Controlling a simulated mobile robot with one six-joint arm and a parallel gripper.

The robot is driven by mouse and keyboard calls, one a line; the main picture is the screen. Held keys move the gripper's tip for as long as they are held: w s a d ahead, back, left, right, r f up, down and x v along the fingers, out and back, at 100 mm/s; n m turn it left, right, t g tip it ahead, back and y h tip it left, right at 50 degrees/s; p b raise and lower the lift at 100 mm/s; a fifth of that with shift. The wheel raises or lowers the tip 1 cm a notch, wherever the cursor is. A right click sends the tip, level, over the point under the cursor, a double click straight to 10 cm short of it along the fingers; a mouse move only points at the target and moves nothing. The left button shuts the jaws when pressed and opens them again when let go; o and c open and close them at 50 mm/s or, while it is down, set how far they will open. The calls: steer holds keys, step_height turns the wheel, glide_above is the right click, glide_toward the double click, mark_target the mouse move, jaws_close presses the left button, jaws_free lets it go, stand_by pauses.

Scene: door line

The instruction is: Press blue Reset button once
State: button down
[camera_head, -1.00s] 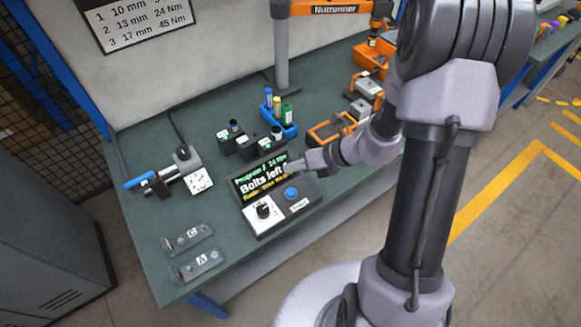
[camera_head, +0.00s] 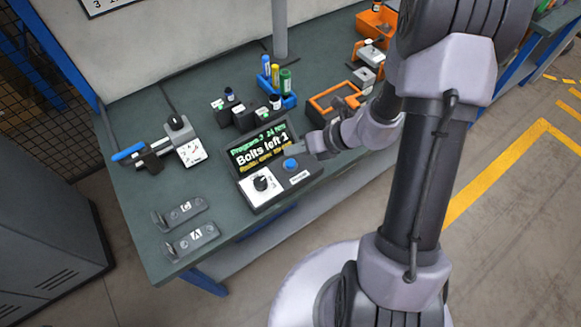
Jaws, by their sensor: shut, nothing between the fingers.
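The blue Reset button (camera_head: 291,164) sits on the right part of the dark control box (camera_head: 262,206), which stands on the green bench. A small label lies just below the button. The box's screen (camera_head: 262,150) reads "Program 2 24 Nm" and "Bolts left 1", with a yellow line below that I cannot read. A black knob (camera_head: 261,183) on a white plate is left of the button. My gripper (camera_head: 305,151) is shut and empty, with its tip just above and right of the button. I cannot tell whether it touches the button.
Dark battery-like blocks (camera_head: 243,117) and a blue holder (camera_head: 284,100) with coloured tubes stand behind the box. Brackets marked C (camera_head: 184,212) and A (camera_head: 195,237) lie at front left. A blue-handled tool (camera_head: 150,153) lies at left. Orange-framed parts (camera_head: 336,97) are at right.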

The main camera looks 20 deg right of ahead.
mark_target(294, 163)
steer(key=shift+f+b, duration=0.65)
steer(key=shift+f, duration=0.6)
stand_by(0.9)
steer(key=shift+f+b, duration=0.3)
steer(key=shift+f, duration=0.1)
steer(key=shift+f+b, duration=0.4)
steer(key=shift+f, duration=0.1)
stand_by(0.5)
steer(key=shift+r+p, duration=0.85)
steer(key=shift+r, duration=0.1)
step_height(294, 163, up, 5)
steer(key=p, duration=0.4)
steer(key=shift+r+p, duration=0.1)
steer(key=shift+p, duration=0.25)
